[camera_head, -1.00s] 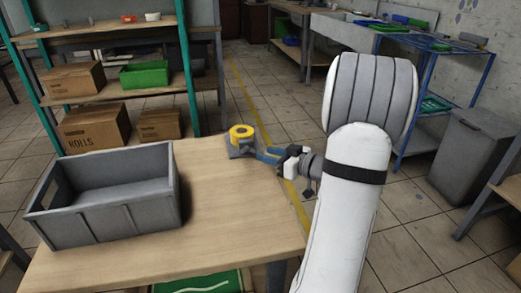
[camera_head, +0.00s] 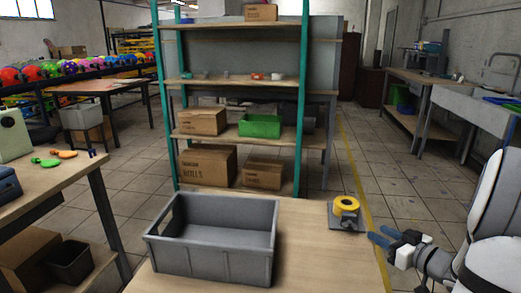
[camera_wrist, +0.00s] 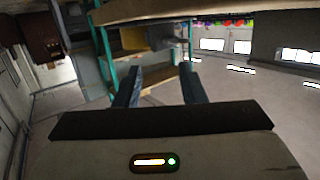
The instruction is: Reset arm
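My gripper (camera_head: 382,238) is at the right of the head view, just right of the table's edge and close to the yellow tape roll. Its two blue fingers stand apart with nothing between them. My white and grey arm reaches in from the right edge of the head view.
A grey crate (camera_head: 213,262) stands empty on the wooden table (camera_head: 320,270). A yellow tape roll (camera_head: 346,204) sits on a grey dispenser at the table's right corner. A green-posted shelf (camera_head: 301,100) with boxes stands behind. Floor at right is open.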

